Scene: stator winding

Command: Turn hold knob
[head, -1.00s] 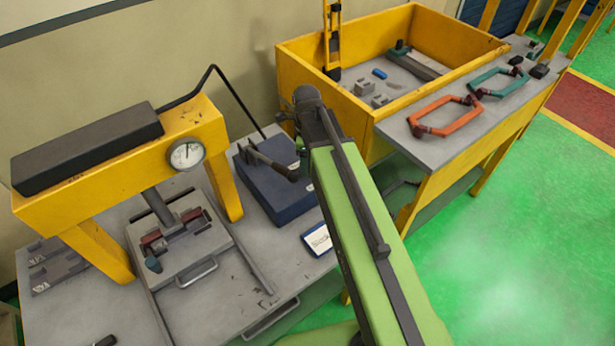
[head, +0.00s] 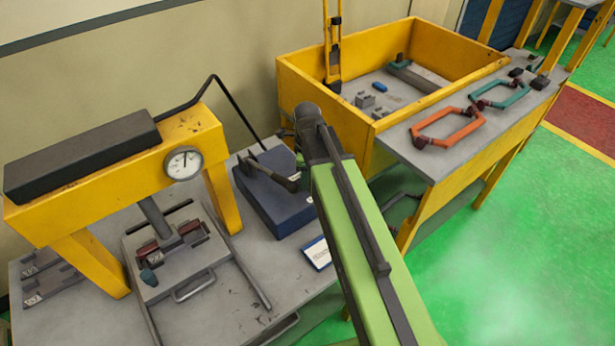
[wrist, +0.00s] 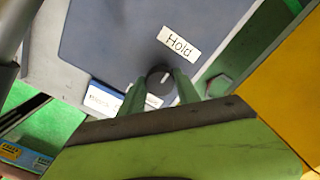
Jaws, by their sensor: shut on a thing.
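The hold knob (wrist: 159,79) is a small round black knob with a light mark, just below the white "Hold" label (wrist: 179,44) in the wrist view. It sits on a dark blue box (wrist: 105,35), which also shows on the grey bench in the head view (head: 268,204). My gripper (wrist: 160,88) has its two green fingers on either side of the knob, shut on it. In the head view the knob cannot be made out, and my gripper (head: 292,181) shows only partly at the box, behind my arm.
A yellow press with a dial gauge (head: 184,163) stands left of the box on the bench. A small white-and-blue card (head: 316,252) lies in front of the box. A yellow-walled bin (head: 322,110) and a side table with orange (head: 447,127) and teal frames stand to the right.

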